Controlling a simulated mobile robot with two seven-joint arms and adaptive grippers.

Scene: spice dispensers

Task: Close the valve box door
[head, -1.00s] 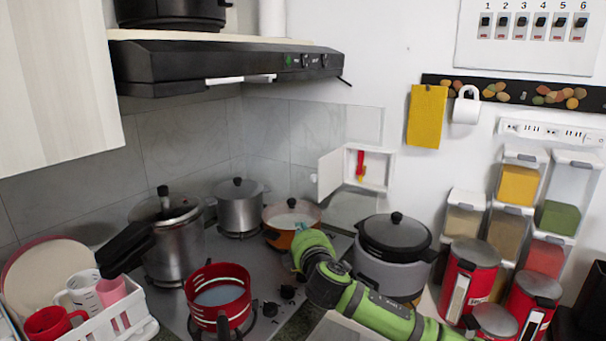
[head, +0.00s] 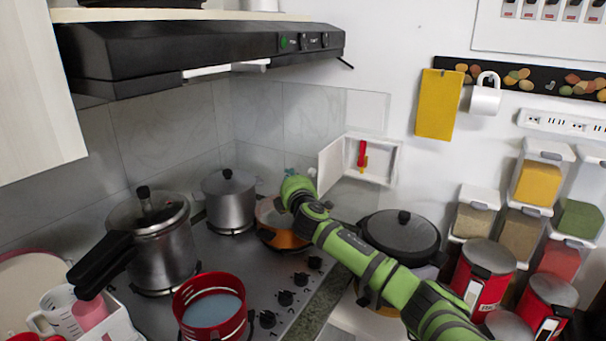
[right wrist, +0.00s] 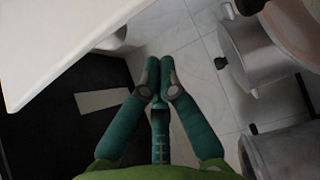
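The valve box (head: 384,172) is a white recessed box on the wall with a red-handled valve (head: 361,153) inside. Its white door (head: 330,166) is hinged at the left of the opening and stands open, angled out to the left. My right gripper (head: 310,173) is just left of the door near its lower edge; the green wrist hides part of it. I cannot tell whether it touches the door. In the right wrist view, the fingers of this gripper (right wrist: 158,66) are together and empty. My left gripper is not seen.
A steel pot (head: 229,202), an orange pan (head: 283,238) and a red pot (head: 210,307) stand on the hob below. The range hood (head: 200,50) overhangs at the upper left. Spice dispensers (head: 520,220) stand at the right.

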